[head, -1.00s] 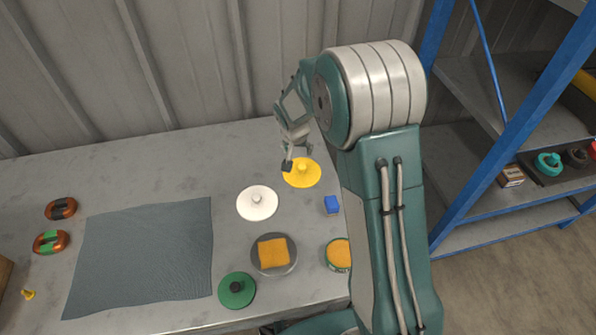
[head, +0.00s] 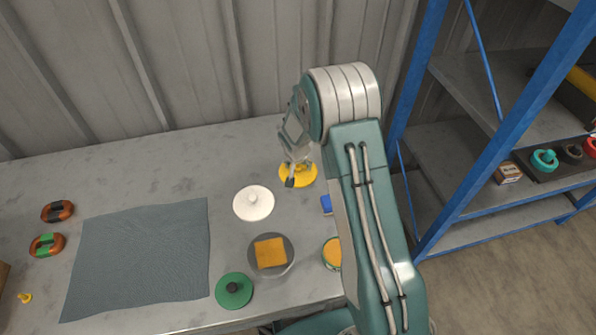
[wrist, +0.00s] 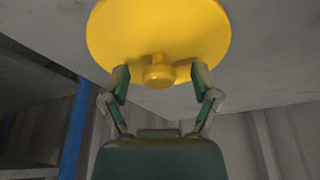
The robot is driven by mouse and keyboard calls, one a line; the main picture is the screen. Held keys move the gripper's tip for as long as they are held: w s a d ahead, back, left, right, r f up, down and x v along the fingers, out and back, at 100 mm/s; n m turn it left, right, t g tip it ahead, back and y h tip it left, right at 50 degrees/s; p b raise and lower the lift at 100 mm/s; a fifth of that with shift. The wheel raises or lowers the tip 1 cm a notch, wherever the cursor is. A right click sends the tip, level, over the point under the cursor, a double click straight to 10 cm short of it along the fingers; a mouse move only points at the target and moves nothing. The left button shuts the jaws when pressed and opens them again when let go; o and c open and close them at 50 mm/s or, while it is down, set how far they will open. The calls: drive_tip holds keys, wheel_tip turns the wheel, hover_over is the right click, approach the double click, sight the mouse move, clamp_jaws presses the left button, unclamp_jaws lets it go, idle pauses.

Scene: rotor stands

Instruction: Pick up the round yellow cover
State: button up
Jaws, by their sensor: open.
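The round yellow cover (head: 291,177) lies on the grey table near its back, with a small knob on its top. In the wrist view the yellow cover (wrist: 155,30) fills the upper middle, with its knob (wrist: 158,76) close to the fingertips. My gripper (head: 298,176) is just over the cover in the head view and hides part of it. In the wrist view my gripper (wrist: 160,78) is open, one finger on each side of the knob. Nothing is held. I cannot tell whether the fingertips touch the cover.
A white cover (head: 253,203) lies left of the yellow one. A blue block (head: 326,204), a grey dish with an orange sponge (head: 270,253), a round tin (head: 332,253) and a green cover (head: 234,291) lie nearer. A blue-framed shelf (head: 430,130) stands at right.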

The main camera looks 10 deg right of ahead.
clamp_jaws()
idle(0.3)
